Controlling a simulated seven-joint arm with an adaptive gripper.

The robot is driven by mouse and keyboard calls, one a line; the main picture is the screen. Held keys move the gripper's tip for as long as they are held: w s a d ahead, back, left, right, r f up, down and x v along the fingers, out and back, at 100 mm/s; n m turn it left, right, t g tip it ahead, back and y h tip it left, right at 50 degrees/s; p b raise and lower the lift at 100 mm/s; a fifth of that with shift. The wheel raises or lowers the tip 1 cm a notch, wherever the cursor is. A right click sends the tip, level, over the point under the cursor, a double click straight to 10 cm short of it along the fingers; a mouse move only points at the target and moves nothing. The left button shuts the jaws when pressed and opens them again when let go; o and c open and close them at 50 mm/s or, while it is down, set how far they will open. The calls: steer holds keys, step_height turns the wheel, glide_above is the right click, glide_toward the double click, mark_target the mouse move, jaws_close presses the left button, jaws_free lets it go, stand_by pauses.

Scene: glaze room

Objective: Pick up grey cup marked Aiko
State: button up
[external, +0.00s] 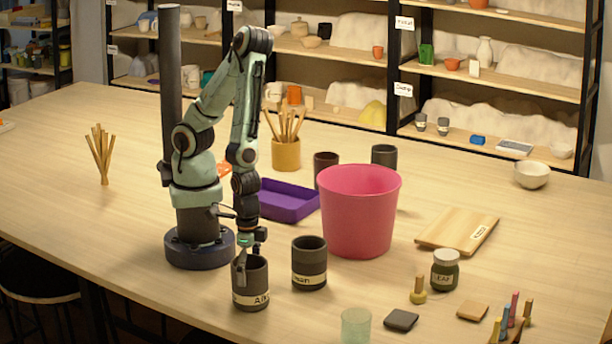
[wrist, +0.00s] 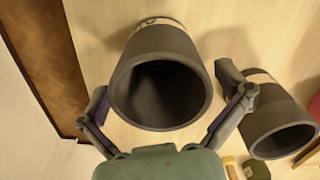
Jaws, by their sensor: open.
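The dark grey cup marked Aiko (external: 250,282) stands upright near the front edge of the table, its pale name label facing the camera. In the wrist view the cup (wrist: 158,42) shows with its open mouth toward me. My gripper (external: 243,250) is at the cup's rim. In the wrist view my gripper (wrist: 168,97) is open, with one finger on each side of the cup; I cannot tell whether either finger touches it. Its lower parts are partly hidden in the external view.
A second grey labelled cup (external: 310,272) stands close on the right; it also shows in the wrist view (wrist: 266,100), near my right finger. A pink bucket (external: 360,215) and purple tray (external: 288,208) stand behind. A greenish glass (external: 356,327) is in front right.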

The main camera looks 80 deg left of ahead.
steer(key=shift+f, duration=0.2)
steer(key=c, duration=1.1)
steer(key=shift+r, duration=0.1)
